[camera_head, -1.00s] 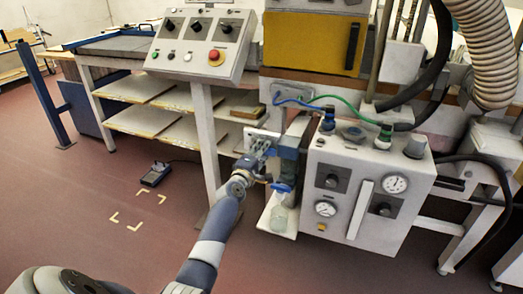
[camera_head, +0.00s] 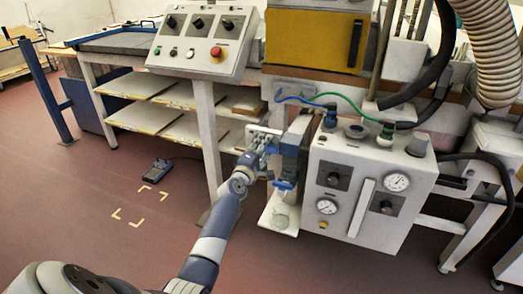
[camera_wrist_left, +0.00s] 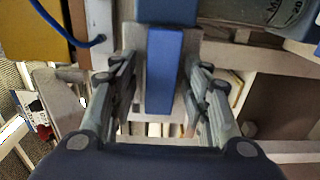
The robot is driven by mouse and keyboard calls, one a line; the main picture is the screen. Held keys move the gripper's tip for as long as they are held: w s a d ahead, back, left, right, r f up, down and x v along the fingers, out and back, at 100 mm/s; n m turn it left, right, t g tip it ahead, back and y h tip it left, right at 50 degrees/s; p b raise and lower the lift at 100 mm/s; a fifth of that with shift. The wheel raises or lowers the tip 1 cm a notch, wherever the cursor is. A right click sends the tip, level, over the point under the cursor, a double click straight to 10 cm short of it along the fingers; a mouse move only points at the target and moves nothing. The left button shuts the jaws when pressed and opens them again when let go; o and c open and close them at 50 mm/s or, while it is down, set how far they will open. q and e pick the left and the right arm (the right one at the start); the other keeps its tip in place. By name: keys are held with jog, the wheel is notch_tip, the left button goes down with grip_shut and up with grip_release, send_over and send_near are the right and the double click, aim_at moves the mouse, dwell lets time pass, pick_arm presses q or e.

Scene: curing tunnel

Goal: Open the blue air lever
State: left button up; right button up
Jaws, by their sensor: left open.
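A small blue lever (camera_head: 284,185) sits above a clear bowl (camera_head: 281,214), left of the grey air box. My left gripper (camera_head: 264,143) is at a pale plate, just up and left of that lever in the head view. In the left wrist view, my left gripper (camera_wrist_left: 160,105) is open, its fingers spread on both sides of a blue bar (camera_wrist_left: 164,70). Gaps show between the bar and both fingers. I cannot tell for sure that this bar is the lever's handle. My right gripper is in neither view.
The air box (camera_head: 345,200) with gauges and a white handle stands right of the gripper. A control panel (camera_head: 202,42) on a post rises to the left. Blue and green hoses run above. A foot pedal (camera_head: 157,171) lies on the otherwise open floor.

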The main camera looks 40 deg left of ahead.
pick_arm(q)
jog(key=v, duration=1.2)
dwell(0.4)
